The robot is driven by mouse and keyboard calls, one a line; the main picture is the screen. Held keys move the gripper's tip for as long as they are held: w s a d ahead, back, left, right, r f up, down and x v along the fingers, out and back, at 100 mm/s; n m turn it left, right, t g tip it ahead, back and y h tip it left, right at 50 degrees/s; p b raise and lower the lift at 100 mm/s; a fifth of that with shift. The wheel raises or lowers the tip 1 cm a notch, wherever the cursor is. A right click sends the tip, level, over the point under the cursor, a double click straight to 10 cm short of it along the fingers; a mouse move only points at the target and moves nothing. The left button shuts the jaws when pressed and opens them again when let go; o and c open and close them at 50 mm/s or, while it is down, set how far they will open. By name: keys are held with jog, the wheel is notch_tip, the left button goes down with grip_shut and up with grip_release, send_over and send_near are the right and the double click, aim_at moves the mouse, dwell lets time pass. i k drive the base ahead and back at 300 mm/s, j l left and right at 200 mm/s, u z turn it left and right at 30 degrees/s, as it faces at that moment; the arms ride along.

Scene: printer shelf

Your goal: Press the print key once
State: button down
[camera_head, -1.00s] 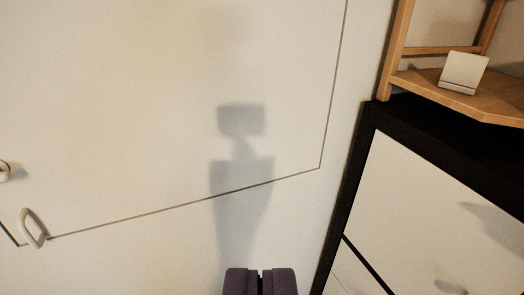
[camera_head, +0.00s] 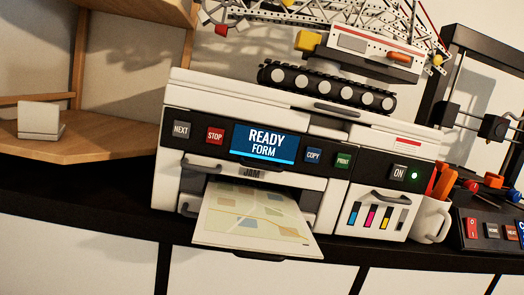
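The white printer (camera_head: 330,112) stands on a black-topped cabinet in the middle of the view, tilted in the picture. The screen (camera_head: 264,143) reads "READY FORM". The grey next key (camera_head: 181,129) and red stop key (camera_head: 215,135) are left of the screen. A sheet with coloured patches (camera_head: 255,220) lies on the tray sticking out below. My gripper is not in view.
A tracked toy crane (camera_head: 330,75) stands on the printer. The on key (camera_head: 399,173) has a lit green light. A mug with pens (camera_head: 431,218) and a control box (camera_head: 490,232) stand to the right. A wooden shelf (camera_head: 90,148) is at left.

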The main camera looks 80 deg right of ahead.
aim_at(342, 160)
jog(key=z, duration=1.5)
